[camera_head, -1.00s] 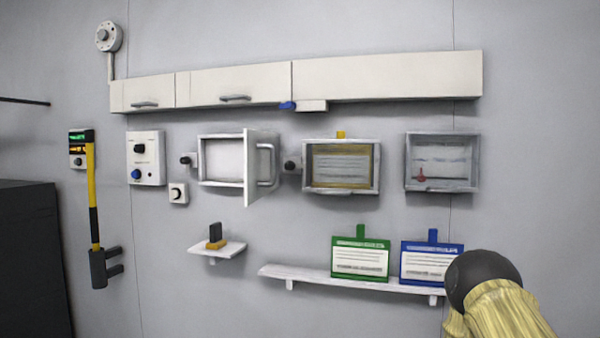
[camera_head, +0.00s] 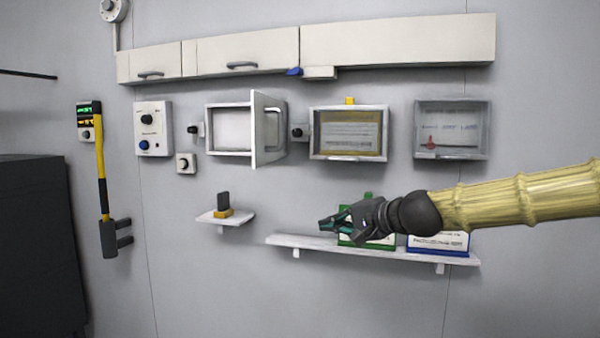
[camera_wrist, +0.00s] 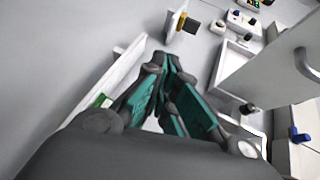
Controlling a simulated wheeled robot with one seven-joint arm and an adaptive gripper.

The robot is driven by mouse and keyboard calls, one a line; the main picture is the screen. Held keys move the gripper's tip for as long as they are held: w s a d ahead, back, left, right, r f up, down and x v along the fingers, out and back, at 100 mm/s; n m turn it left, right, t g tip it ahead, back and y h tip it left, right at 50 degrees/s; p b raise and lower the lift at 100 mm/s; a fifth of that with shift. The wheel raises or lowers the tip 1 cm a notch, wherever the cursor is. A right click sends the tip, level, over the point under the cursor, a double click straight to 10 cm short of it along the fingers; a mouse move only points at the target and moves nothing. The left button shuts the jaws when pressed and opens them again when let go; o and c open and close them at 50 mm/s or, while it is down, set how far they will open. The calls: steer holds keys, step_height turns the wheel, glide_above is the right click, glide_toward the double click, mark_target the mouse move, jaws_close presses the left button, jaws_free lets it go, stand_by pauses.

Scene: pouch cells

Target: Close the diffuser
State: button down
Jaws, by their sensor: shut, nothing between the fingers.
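No part carries a readable diffuser label, so I cannot tell for sure which one it is. The one clearly open thing is a white wall box (camera_head: 229,129) with a hinged door (camera_head: 267,128) swung outward on its right, a bar handle (camera_head: 277,112) on it. The door (camera_wrist: 262,72) fills the right of the wrist view, with its handle (camera_wrist: 307,64). My gripper (camera_head: 325,226) is shut and empty, in front of the lower shelf, below and right of the door and apart from it. Its teal fingers (camera_wrist: 168,68) also show in the wrist view.
Overhead cabinets (camera_head: 395,40) span the wall. A framed box (camera_head: 348,133) and a clear-fronted box (camera_head: 452,129) are right of the door. Green and blue cards (camera_head: 440,243) stand on the long shelf (camera_head: 300,243), partly behind my arm. A small shelf (camera_head: 220,217) holds a black-and-yellow block.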

mark_target(279, 129)
steer(key=s+d+r+t+y, duration=0.1)
steer(key=s+d+r, duration=0.1)
steer(key=r, duration=0.8)
steer(key=s+d+r+t+y, duration=0.1)
steer(key=s+d+r+y, duration=0.15)
steer(key=r, duration=0.85)
steer(key=s+a+p+x, duration=0.2)
steer(key=p+x, duration=0.1)
steer(key=x, duration=1)
steer(key=shift+a+f+h+p, duration=0.3)
steer(key=shift+f+h, duration=0.05)
steer(key=shift+a, duration=0.1)
